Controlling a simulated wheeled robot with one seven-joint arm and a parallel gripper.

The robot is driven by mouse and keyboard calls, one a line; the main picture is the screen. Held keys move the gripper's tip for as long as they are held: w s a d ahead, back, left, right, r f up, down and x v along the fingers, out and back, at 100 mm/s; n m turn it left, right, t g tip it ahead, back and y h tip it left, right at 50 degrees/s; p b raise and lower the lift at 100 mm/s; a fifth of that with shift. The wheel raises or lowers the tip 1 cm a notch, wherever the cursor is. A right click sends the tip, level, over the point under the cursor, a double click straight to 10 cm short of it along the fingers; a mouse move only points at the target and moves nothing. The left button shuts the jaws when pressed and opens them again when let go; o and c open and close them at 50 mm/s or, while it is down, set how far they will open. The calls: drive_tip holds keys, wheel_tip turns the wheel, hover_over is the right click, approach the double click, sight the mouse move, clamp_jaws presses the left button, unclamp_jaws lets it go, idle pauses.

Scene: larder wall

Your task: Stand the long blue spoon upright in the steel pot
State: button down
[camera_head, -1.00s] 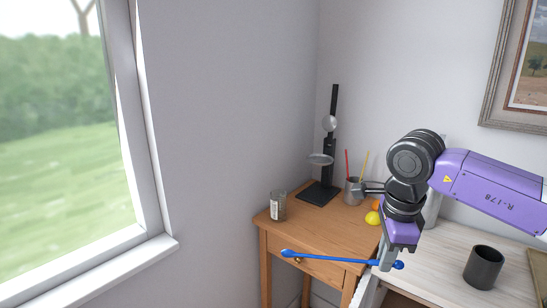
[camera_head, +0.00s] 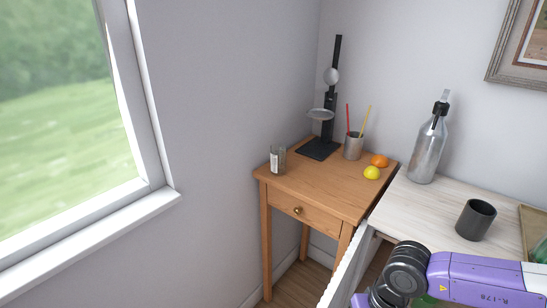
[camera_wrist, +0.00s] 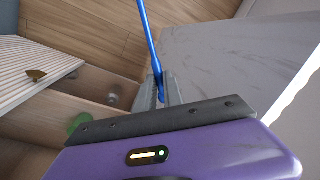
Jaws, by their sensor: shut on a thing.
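The long blue spoon (camera_wrist: 148,38) is in my gripper (camera_wrist: 160,92) in the wrist view. The jaws are shut on it near one end, and its shaft runs away toward the top edge. Its far end is out of frame. In the head view the spoon and my fingertips are below the frame; only my purple arm shows at the bottom right. The steel pot (camera_head: 353,149) stands upright at the back right of the small wooden table (camera_head: 318,190), with a red stick and a yellow stick in it. My gripper is well below and in front of it.
A black stand (camera_head: 319,148), a glass jar (camera_head: 278,160), a lemon (camera_head: 372,173) and an orange (camera_head: 380,160) share the table. A bottle (camera_head: 427,150) and dark cup (camera_head: 475,219) stand on the pale counter (camera_head: 425,205). A white panel (camera_head: 346,268) juts out below the counter.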

drive_tip(key=s+f, duration=0.4)
drive_tip(key=f, duration=0.1)
drive_tip(key=shift+s+f, duration=0.2)
drive_tip(key=shift+f, duration=0.1)
